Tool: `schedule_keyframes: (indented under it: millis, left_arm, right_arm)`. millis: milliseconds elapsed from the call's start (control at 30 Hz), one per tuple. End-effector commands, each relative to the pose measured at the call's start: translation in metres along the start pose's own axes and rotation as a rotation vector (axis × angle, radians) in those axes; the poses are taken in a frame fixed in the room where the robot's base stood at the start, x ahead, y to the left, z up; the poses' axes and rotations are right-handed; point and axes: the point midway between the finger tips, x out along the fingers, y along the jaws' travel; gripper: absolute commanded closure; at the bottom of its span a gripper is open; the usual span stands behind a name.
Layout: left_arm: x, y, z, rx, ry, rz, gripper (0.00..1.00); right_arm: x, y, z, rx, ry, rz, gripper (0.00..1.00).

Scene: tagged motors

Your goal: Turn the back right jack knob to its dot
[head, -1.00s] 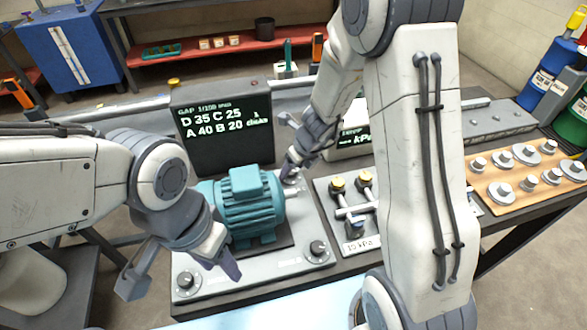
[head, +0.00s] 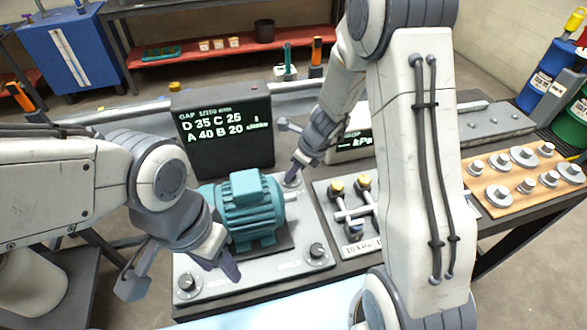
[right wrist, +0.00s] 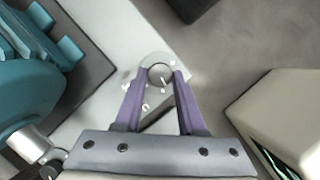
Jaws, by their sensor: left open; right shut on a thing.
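The teal motor (head: 250,205) sits on a grey base plate (head: 250,283) with jack knobs at its corners. The back right jack knob (right wrist: 158,72) is between the tips of my right gripper (right wrist: 159,76), which is shut on it. White marks ring the knob in the right wrist view; I cannot make out the dot. In the head view the right gripper (head: 294,177) reaches down to that corner and partly hides the knob. My left gripper (head: 182,276) is open and empty, in front of the motor's left side. The front left knob (head: 187,283) and front right knob (head: 317,250) are untouched.
A dark display (head: 224,132) behind the motor reads D 35, C 25, A 40, B 20. A valve fixture (head: 350,212) and a kPa display (head: 350,148) stand to the right. A wooden board (head: 517,200) with metal weights lies further right.

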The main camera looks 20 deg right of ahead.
Motion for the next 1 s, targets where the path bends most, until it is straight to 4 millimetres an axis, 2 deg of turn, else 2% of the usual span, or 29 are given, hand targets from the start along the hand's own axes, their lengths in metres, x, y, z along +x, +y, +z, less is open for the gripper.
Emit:
schedule_keyframes:
  millis: [600,1000]
  left_arm:
    - [-0.038,0.003,-0.002,0.0,0.0,0.0,0.5]
    - [-0.056,0.004,-0.003,0.0,0.0,0.0,0.5]
  right_arm:
    - [-0.002,-0.006,0.003,-0.541,0.0,0.225,1.0]
    - [0.0,-0.009,0.004,-0.895,0.001,0.37,1.0]
